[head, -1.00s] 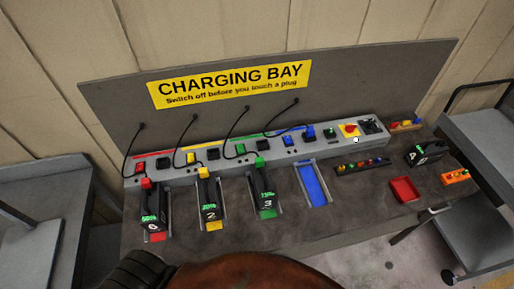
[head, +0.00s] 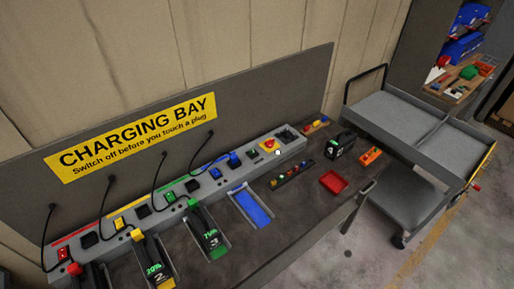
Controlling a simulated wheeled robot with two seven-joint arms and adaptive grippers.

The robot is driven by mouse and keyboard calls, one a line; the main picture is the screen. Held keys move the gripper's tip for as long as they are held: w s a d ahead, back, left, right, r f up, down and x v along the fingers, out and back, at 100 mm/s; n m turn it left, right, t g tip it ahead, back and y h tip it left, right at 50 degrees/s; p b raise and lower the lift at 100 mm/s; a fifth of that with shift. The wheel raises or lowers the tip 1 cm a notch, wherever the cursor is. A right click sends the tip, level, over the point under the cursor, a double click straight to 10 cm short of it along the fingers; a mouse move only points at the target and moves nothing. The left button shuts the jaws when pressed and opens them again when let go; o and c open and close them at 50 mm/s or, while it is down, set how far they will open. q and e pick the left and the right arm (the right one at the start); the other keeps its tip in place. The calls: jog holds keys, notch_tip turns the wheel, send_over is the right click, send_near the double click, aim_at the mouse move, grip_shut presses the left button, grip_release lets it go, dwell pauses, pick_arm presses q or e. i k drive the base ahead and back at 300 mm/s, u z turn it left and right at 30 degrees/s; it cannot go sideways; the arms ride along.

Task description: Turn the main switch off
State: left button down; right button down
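A red knob (head: 269,144) on a yellow plate sits near the right end of the long grey charging strip (head: 224,172); it looks like the main switch. Its exact turn position is too small to tell. A small white light (head: 278,152) shows just in front of it. A dark square part (head: 287,135) is beside it at the strip's end. The yellow sign (head: 134,139) above reads "CHARGING BAY, Switch off before you touch a plug". Neither of my grippers is in view.
Battery 3 (head: 208,237) and battery 2 (head: 155,264) stand in slots; the blue slot (head: 252,207) is empty. A red tray (head: 333,182), a black battery (head: 340,145) and an orange box (head: 370,156) lie on the bench's right. A grey cart (head: 420,125) stands beyond, with open floor before it.

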aim_at(269, 143)
jog(key=k, duration=1)
jog(key=z, duration=0.85)
jog(key=i, duration=1.6)
jog(key=u, duration=2.4)
